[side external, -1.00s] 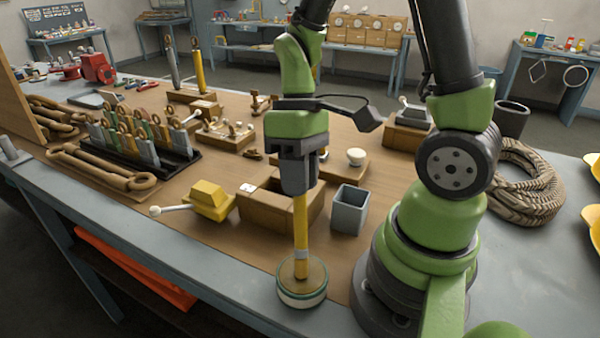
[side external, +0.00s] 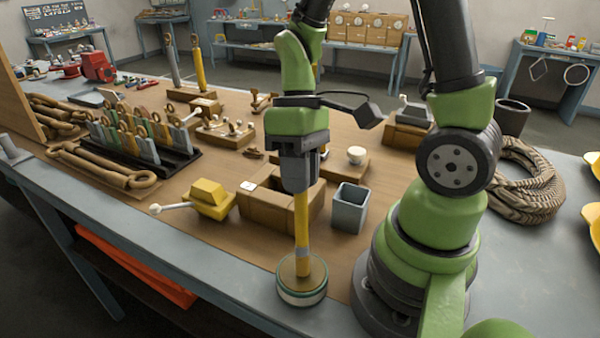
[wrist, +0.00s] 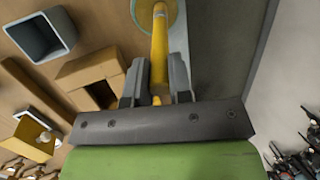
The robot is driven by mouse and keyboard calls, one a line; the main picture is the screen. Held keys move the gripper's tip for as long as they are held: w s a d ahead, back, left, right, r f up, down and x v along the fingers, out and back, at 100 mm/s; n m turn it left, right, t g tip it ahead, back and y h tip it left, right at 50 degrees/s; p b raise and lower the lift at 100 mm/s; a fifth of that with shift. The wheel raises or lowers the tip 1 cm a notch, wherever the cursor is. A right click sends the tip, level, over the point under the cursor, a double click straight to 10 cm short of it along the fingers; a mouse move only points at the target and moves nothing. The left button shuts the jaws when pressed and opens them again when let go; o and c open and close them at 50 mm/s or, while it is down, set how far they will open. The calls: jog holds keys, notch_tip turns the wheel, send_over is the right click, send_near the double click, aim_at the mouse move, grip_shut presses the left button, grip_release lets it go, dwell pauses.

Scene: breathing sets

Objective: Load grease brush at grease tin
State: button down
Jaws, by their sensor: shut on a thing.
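My gripper (side external: 302,188) points straight down and is shut on the yellow handle of the grease brush (side external: 302,222). The brush is upright, and its lower end is inside the round grease tin (side external: 302,290) near the bench's front edge. The bristles are hidden in the tin. In the wrist view, the fingers (wrist: 159,85) are on either side of the yellow brush handle (wrist: 160,45), and part of the tin's rim (wrist: 178,18) shows at the top.
A wooden box (side external: 268,212) stands just behind the brush, with a grey square cup (side external: 349,209) to its right. A yellow block with a white-tipped rod (side external: 208,200) lies to the left.

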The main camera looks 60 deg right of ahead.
jog(key=shift+r, duration=3.4)
jog(key=shift+w, duration=0.1)
